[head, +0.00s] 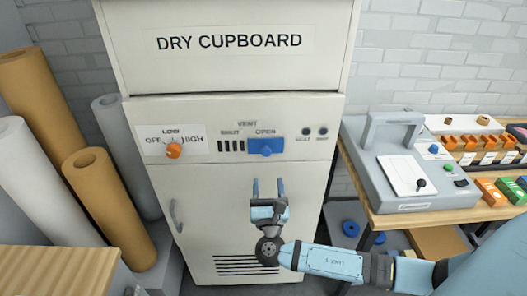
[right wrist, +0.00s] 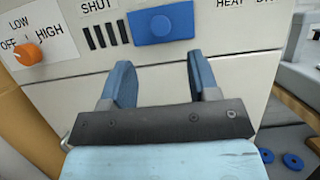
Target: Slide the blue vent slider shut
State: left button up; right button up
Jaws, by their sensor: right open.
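The blue vent slider (head: 265,146) is on the cupboard's control panel, at the right, under the word OPEN. Dark vent slots (head: 231,146) lie to its left under the word SHUT. In the right wrist view the slider (right wrist: 161,23) is at the top middle, with the slots (right wrist: 106,35) left of it. My right gripper (head: 268,187) is open and empty, just below the slider, its fingers pointing up towards it. The fingers (right wrist: 160,80) look apart from the slider. My left gripper is not in view.
An orange heat knob (head: 173,151) sits at the panel's left. The dry cupboard door (head: 200,215) has a handle at its left. Rolls (head: 95,180) stand left. A wooden table (head: 395,210) with a grey machine (head: 405,165) stands right.

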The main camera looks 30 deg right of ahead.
aim_at(266, 154)
jog(key=p+x, duration=0.1)
jog(key=x, duration=0.7)
jog(key=shift+w+d+p, duration=0.1)
jog(key=shift+w+p, duration=0.1)
jog(key=shift+p, duration=0.15)
jog(key=shift+w+d+r, duration=0.2)
jog(key=shift+w+d, duration=0.15)
jog(key=shift+w, duration=0.25)
jog(key=shift+c, duration=0.4)
